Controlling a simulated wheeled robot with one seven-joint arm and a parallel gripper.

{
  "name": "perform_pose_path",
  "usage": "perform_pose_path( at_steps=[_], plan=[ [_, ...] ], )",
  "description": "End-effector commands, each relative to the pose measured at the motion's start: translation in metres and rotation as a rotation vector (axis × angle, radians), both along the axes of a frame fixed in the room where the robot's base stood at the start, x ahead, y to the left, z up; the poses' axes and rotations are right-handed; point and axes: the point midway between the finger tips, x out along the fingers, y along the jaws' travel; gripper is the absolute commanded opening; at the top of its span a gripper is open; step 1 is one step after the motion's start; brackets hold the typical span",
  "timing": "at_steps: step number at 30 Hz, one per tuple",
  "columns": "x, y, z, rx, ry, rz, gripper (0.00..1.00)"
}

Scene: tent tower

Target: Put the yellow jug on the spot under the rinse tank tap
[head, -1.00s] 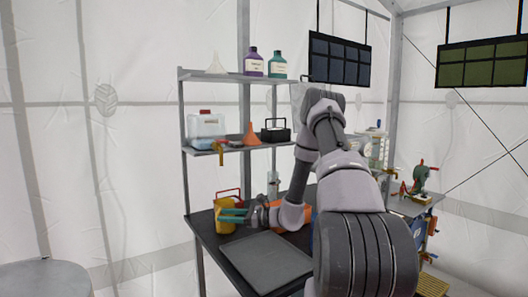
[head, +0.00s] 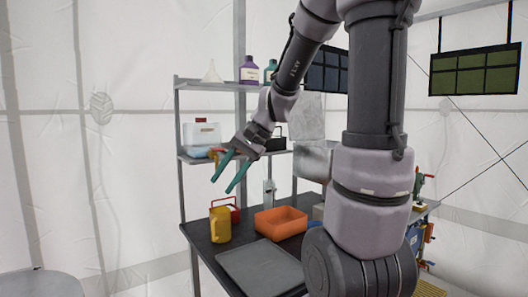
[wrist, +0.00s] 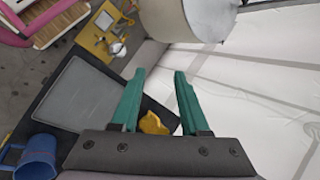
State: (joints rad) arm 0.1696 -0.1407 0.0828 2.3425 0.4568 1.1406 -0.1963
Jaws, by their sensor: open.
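The yellow jug (head: 220,225) stands upright on the dark bench, at the left corner of the grey mat. A yellow shape (wrist: 152,123), probably the jug, shows between the fingers in the wrist view. The rinse tank (head: 201,137) is the pale box with a red cap on the middle shelf. Its tap (head: 216,152) is partly behind my gripper. My gripper (head: 222,186) is open and empty, with green fingers pointing down-left above the jug, apart from it. It also shows in the wrist view (wrist: 159,73). I cannot make out a marked spot under the tap.
A red-handled item (head: 232,206) stands close behind the jug. An orange tray (head: 281,222) and the grey mat (head: 258,268) lie to the right. A blue mug (wrist: 37,157) shows in the wrist view. The shelf edge is close to my gripper.

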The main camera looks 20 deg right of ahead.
Motion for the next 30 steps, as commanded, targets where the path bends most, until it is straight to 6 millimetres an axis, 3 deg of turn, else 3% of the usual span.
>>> perform_pose_path(
  at_steps=[6, 15, 30],
  plan=[
    [-0.045, -0.022, 0.036, -0.221, -0.21, 0.064, 0.45],
    [-0.089, -0.053, 0.071, -0.442, -0.467, 0.097, 0.45],
    [-0.099, -0.063, 0.081, -0.499, -0.539, 0.098, 0.45]
  ],
)
